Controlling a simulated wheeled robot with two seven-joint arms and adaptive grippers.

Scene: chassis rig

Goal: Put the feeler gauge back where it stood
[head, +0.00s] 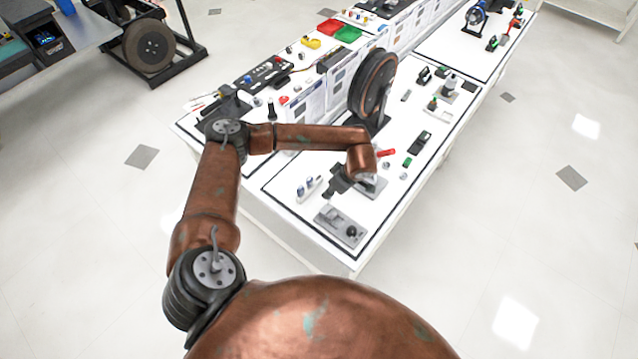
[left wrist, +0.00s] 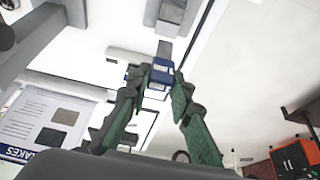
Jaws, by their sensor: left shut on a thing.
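My left gripper (head: 337,186) is low over the near end of the white bench, between a small pale holder with blue-topped pieces (head: 308,189) and a grey plate (head: 374,188). In the left wrist view, my left gripper (left wrist: 160,80) has its green-lined fingers closed on a small blue-and-grey piece, which I take to be the feeler gauge (left wrist: 162,72). Its grey part points away from the fingers. In the head view the gripper hides it, and I cannot tell whether it touches the bench. My right gripper is not in view.
A grey block with a dark knob (head: 340,227) lies near the bench's front corner. A red-handled tool (head: 386,152), a small green piece (head: 407,162) and a black device (head: 420,141) lie to the right. A large dark disc (head: 373,85) stands behind.

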